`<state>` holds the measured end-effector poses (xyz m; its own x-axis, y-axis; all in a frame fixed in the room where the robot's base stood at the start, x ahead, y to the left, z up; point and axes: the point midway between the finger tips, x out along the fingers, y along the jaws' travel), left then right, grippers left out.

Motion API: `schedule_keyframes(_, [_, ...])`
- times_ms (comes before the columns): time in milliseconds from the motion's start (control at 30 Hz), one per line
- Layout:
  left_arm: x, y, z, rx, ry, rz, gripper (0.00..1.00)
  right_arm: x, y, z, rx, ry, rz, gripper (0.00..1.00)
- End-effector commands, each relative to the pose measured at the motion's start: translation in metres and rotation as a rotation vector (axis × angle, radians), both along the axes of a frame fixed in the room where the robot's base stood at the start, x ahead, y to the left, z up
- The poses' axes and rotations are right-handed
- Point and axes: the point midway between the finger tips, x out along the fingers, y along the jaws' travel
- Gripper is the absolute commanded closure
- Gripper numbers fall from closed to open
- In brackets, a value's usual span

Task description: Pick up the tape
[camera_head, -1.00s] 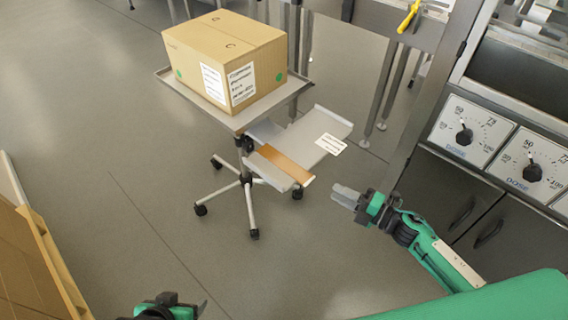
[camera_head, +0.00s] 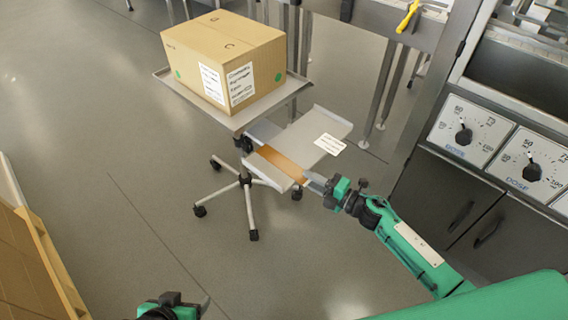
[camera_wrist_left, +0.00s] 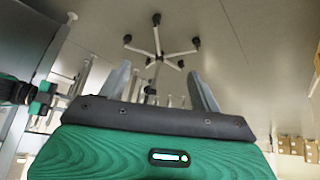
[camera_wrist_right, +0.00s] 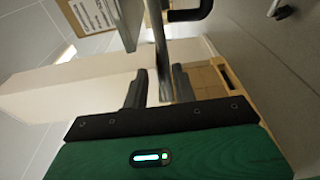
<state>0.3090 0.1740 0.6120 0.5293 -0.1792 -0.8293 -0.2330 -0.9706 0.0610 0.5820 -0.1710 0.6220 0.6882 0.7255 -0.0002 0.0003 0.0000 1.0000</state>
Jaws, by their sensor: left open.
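No roll of tape can be made out clearly; the closest match is a flat orange-brown strip (camera_head: 284,165) on the grey lower tray (camera_head: 305,132) of the wheeled stand, and I cannot tell whether it is tape. My right gripper (camera_head: 314,182) is at the strip's right end, by the tray's front corner; contact is unclear. In the right wrist view its fingers (camera_wrist_right: 160,88) stand apart by a narrow gap, with a grey post showing between them. My left gripper (camera_head: 203,308) is low at the bottom edge, away from the tray. Its fingers (camera_wrist_left: 161,85) are wide apart and empty.
A labelled cardboard box (camera_head: 228,55) sits on the stand's upper tray (camera_head: 238,122). The stand's wheeled base (camera_head: 245,180) is below. A machine with dose dials (camera_head: 466,130) stands at right. A wooden pallet (camera_head: 45,250) is at left. Open floor lies between.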

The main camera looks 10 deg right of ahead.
Motion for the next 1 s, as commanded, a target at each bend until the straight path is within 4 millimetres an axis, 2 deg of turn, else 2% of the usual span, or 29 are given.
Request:
schedule_keyframes(67, [-0.001, 0.0, 0.0, 0.001, 0.002, 0.0, 0.35, 0.0, 0.0, 0.0, 0.0, 0.0, 0.0, 0.73])
schedule_keyframes(200, [-0.002, 0.001, -0.001, 0.002, 0.005, 0.002, 0.35, 0.0, 0.0, 0.0, 0.0, 0.0, 0.0, 0.98])
schedule_keyframes(233, [-0.002, 0.002, -0.001, 0.003, 0.005, 0.002, 0.35, 0.0, 0.0, 0.0, 0.0, 0.0, 0.0, 1.0])
schedule_keyframes(733, [-0.002, 0.003, -0.001, 0.005, 0.007, 0.004, 0.35, 0.0, -0.001, 0.002, -0.001, -0.001, 0.0, 1.0])
schedule_keyframes(867, [-0.003, 0.005, 0.0, 0.011, 0.02, 0.005, 0.35, 0.0, -0.001, 0.008, -0.001, -0.001, 0.001, 1.0])
schedule_keyframes(1000, [-0.008, 0.015, 0.006, 0.039, 0.068, 0.021, 0.35, 0.0, -0.001, 0.021, -0.002, -0.002, 0.0, 1.0])
